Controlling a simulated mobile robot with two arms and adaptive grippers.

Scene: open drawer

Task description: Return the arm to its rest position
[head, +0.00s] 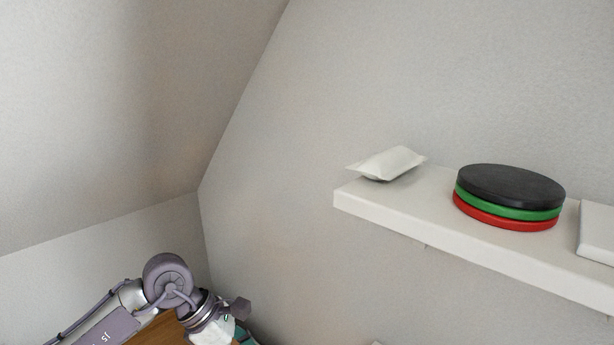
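My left arm comes in at the bottom left, bent with its wrist turned down toward the lower edge of the head view. The end of this arm, with a pale part of my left gripper (211,334), is cut off by the bottom edge. Its fingertips are hidden, so I cannot tell whether it is open or shut or holds anything. The arm is well apart from the shelf. My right arm and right gripper are not in view.
A white wall shelf (480,238) runs along the right. It bears a white packet (387,163), a stack of black, green and red discs (510,187) and a white block (597,232). A brown wooden surface (160,332) shows behind my arm. Sloped walls stand left.

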